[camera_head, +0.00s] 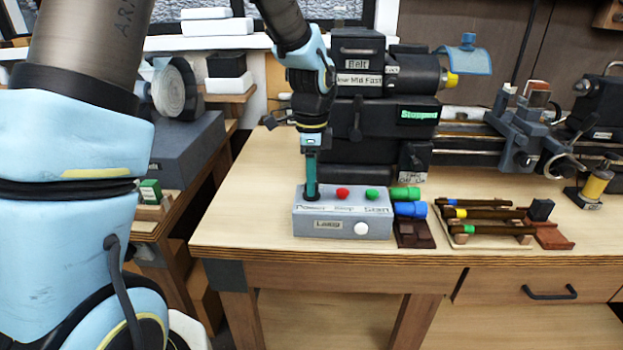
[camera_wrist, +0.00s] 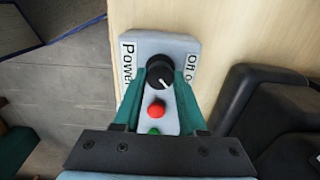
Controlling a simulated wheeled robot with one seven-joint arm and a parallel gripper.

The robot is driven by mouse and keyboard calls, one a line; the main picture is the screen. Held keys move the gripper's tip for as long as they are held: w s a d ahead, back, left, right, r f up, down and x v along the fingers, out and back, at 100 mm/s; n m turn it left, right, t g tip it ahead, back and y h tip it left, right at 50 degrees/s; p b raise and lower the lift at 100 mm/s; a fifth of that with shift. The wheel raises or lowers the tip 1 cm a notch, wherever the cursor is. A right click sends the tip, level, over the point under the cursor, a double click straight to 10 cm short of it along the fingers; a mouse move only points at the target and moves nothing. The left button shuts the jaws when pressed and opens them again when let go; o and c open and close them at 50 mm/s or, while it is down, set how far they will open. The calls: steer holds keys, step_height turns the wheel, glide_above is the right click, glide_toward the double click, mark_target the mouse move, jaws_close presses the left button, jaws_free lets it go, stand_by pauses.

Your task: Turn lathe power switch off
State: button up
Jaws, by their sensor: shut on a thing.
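The grey control box (camera_head: 342,215) stands on the bench top near its left front. It carries a red button (camera_head: 342,193), a green button (camera_head: 372,193) and a white round knob (camera_head: 361,229) on its front. The black power knob (camera_wrist: 160,72), with a white pointer line, sits beside the words Power and Off/On in the wrist view. My gripper (camera_head: 311,190) points down at the left end of the box. Its teal fingers (camera_wrist: 157,95) are shut on the power knob, one at each side. The lathe (camera_head: 380,125) behind has a green display reading Stopped (camera_head: 418,115).
Right of the box lie green and blue handled pieces on a dark rack (camera_head: 415,238) and several dark rods on a wooden holder (camera_head: 487,239). The lathe body stands close behind my gripper. The bench top (camera_head: 240,220) is clear left of the box.

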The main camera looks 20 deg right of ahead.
jaws_close()
steer(key=shift+n, duration=0.4)
steer(key=n, duration=0.3)
steer(key=shift+n, duration=0.4)
steer(key=n, duration=1.3)
steer(key=shift+n, duration=0.3)
